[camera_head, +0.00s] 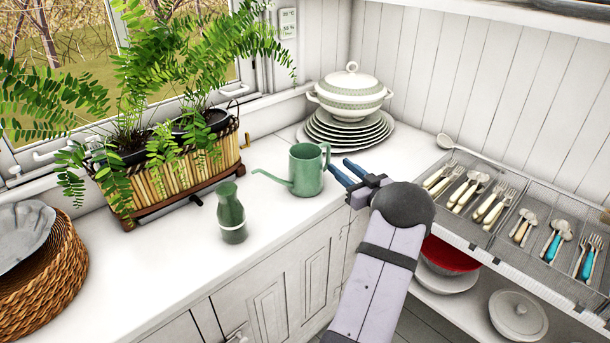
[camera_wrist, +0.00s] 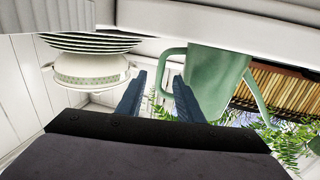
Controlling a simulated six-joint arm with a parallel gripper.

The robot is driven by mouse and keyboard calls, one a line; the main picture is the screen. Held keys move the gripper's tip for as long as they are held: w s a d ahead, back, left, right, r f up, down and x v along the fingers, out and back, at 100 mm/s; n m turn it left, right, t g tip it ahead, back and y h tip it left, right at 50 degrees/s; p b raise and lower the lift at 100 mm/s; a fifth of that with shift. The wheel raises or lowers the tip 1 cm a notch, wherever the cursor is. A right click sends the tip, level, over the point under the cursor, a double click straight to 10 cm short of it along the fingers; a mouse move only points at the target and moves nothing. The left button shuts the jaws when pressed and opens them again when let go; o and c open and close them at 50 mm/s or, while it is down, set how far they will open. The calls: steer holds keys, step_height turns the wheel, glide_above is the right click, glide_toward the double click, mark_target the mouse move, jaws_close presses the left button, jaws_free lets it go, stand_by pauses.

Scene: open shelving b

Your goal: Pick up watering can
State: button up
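The green watering can (camera_head: 306,170) stands upright on the white counter, its thin spout pointing left and its handle on the right. My gripper (camera_head: 341,172) is just right of the can, with two blue fingers spread apart and pointing at the handle. In the wrist view, which looks upside down, the can (camera_wrist: 215,85) is to the right and its handle (camera_wrist: 168,72) lies ahead of the open fingers (camera_wrist: 158,98). No hold on the handle shows. I cannot tell exactly how far the fingertips are from it.
A dark green bottle (camera_head: 231,213) stands left of the can. A fern planter (camera_head: 170,175) is behind it, by the window. Stacked plates (camera_head: 346,133) with a tureen (camera_head: 349,95) stand at the back corner. A cutlery rack (camera_head: 510,215) is on the right.

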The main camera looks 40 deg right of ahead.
mark_target(328, 157)
steer(key=shift+p+x, duration=0.45)
steer(key=shift+x, duration=3.25)
steer(key=shift+a+f, duration=0.1)
steer(key=shift+f, duration=0.05)
jaws_close()
